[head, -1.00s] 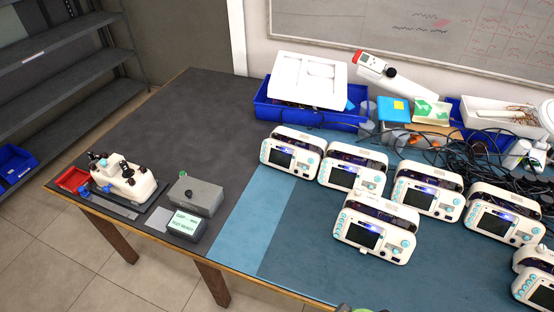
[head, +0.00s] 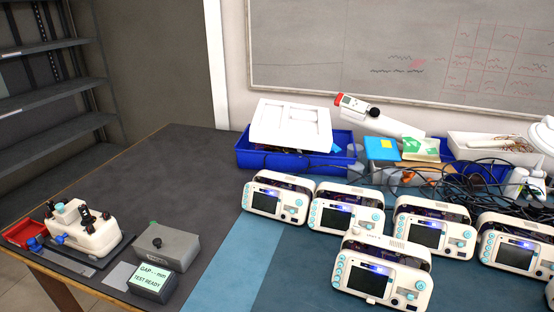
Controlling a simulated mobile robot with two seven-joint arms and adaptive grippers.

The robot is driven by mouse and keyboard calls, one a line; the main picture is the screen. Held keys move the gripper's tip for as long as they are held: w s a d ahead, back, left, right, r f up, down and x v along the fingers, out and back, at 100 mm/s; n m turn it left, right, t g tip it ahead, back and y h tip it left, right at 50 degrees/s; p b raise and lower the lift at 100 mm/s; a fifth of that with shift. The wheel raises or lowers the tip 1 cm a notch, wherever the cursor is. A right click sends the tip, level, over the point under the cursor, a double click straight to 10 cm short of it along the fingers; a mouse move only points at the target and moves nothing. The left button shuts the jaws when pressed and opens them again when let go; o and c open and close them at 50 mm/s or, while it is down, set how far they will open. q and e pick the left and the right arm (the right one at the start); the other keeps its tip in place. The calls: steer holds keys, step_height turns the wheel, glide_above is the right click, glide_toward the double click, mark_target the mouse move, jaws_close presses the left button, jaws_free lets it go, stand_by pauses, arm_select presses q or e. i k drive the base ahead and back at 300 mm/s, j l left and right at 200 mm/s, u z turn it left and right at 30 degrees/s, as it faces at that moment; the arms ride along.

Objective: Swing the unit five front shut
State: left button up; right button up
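Several white monitor units with dark screens and teal buttons stand on the blue mat. A back row runs from the far-left unit (head: 275,198) through a second (head: 345,213) and a third (head: 432,227) to a right one (head: 511,243). One unit (head: 378,272) stands nearer, in front of this row. A sliver of another unit (head: 550,292) is cut off at the right edge. A dark gap shows between front and rear housing on the units. I cannot read any unit number, so I cannot tell which is unit five. Neither gripper is in view.
Blue bins (head: 245,160) and tangled black cables (head: 480,185) lie behind the units. The dark bench at back left (head: 185,170) is clear.

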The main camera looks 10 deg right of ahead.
mark_target(374, 279)
steer(key=z, duration=1.1)
